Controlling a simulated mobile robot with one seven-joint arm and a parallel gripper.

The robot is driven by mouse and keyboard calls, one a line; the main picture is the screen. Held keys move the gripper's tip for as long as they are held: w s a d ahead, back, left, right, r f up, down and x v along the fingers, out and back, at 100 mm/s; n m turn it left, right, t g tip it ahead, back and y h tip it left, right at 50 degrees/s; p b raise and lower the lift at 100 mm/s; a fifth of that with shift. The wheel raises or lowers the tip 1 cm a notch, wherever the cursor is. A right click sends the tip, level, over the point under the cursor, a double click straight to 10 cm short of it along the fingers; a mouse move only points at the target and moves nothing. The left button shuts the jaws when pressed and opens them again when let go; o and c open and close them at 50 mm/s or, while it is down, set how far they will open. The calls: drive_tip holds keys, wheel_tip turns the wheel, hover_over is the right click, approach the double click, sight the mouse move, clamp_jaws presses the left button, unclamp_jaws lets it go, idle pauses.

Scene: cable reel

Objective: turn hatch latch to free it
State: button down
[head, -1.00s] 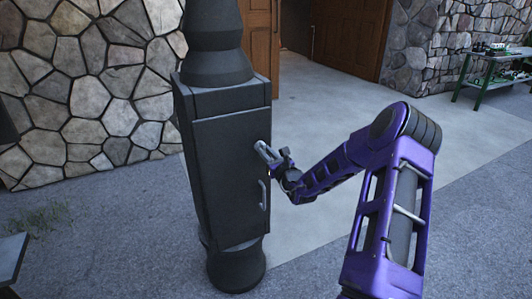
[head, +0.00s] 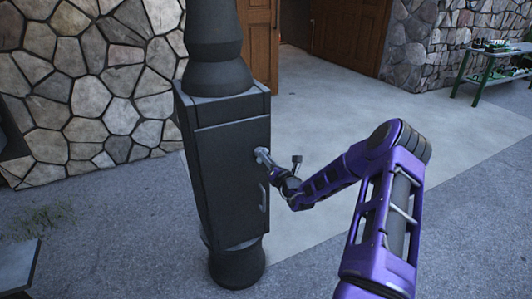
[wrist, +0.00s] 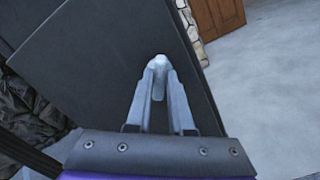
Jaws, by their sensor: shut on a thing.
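The dark hatch door (head: 228,190) is on the front of a dark grey pillar-like cabinet in the head view. My gripper (head: 264,157) is at the upper right part of the door. In the wrist view my gripper (wrist: 158,88) has its two fingers closed around a small light grey latch (wrist: 159,66) that stands against the dark door panel (wrist: 95,60). In the head view the latch is mostly hidden by the fingers. A light grey bar handle (head: 263,197) sits upright on the door below the gripper, apart from it. The door looks closed.
A stone wall (head: 80,90) stands behind the cabinet at left. A brown wooden door (head: 345,38) and a green table (head: 488,72) are farther back. A flat grey surface (head: 18,264) is at the lower left. The floor to the right of the cabinet is clear.

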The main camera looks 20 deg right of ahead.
drive_tip(key=m+p, duration=0.1)
drive_tip(key=m, duration=0.2)
drive_tip(key=m+p, duration=0.1)
drive_tip(key=m, duration=0.3)
drive_tip(key=m+p, duration=0.1)
drive_tip(key=m, duration=0.3)
drive_tip(key=shift+d+f+p, duration=0.1)
drive_tip(key=shift+f+p, duration=0.2)
drive_tip(key=shift+p, duration=0.05)
idle(0.3)
drive_tip(key=c, duration=0.8)
unclamp_jaws()
drive_tip(key=shift+s, duration=0.15)
drive_tip(key=s, duration=1.7)
drive_tip(key=shift+d, duration=0.3)
